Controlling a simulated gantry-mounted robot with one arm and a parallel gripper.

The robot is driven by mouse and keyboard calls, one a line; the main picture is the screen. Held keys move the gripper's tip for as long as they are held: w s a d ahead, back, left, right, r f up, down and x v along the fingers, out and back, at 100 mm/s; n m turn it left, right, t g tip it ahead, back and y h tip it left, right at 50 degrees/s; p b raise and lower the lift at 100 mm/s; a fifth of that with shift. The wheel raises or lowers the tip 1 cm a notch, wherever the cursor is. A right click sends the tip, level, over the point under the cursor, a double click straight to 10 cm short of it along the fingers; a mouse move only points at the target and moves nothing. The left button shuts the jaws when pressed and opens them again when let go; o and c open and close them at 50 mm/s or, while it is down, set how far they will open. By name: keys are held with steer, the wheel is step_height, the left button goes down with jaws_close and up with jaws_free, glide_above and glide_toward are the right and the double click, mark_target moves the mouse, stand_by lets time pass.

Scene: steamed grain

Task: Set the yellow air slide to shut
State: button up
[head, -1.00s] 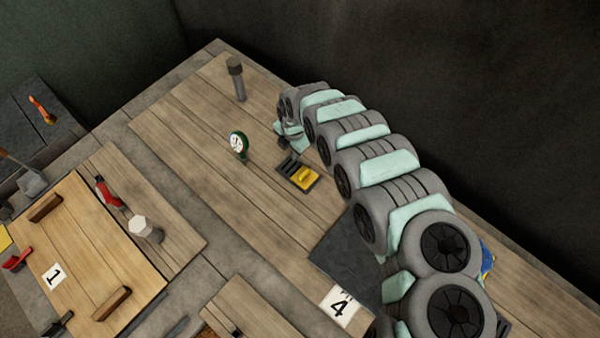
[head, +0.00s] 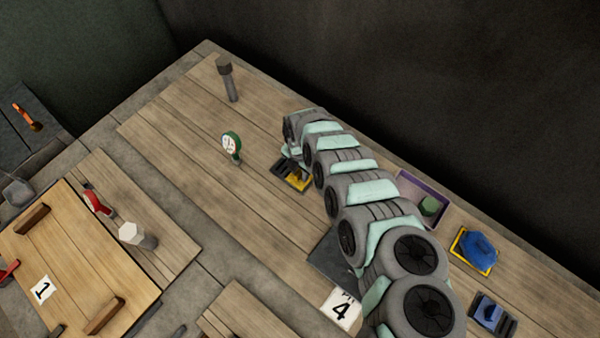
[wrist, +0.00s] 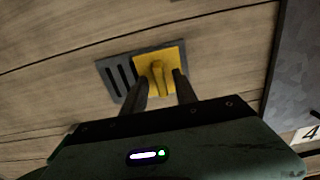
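The yellow air slide (wrist: 172,55) is a flat yellow plate with a raised yellow handle, set in a dark grey slotted frame (wrist: 112,71). In the wrist view the plate covers the right part of the frame, and several slots on the left are uncovered. My gripper (wrist: 160,74) is open, with one dark finger on each side of the handle and a gap to each. I cannot tell how high the fingertips are above the plate. In the head view the yellow slide (head: 298,176) is partly hidden by the end of my arm.
A green-rimmed gauge (head: 231,144) and a grey post (head: 228,80) stand left of the slide. A dark panel (head: 330,254) with a number 4 card (head: 341,307) lies nearer. A purple tray (head: 409,184), blue lump on yellow (head: 477,246) and blue slide (head: 489,312) are right of my arm.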

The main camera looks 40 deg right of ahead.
steer(key=shift+f, duration=0.4)
steer(key=shift+c, duration=0.5)
jaws_close()
stand_by(0.8)
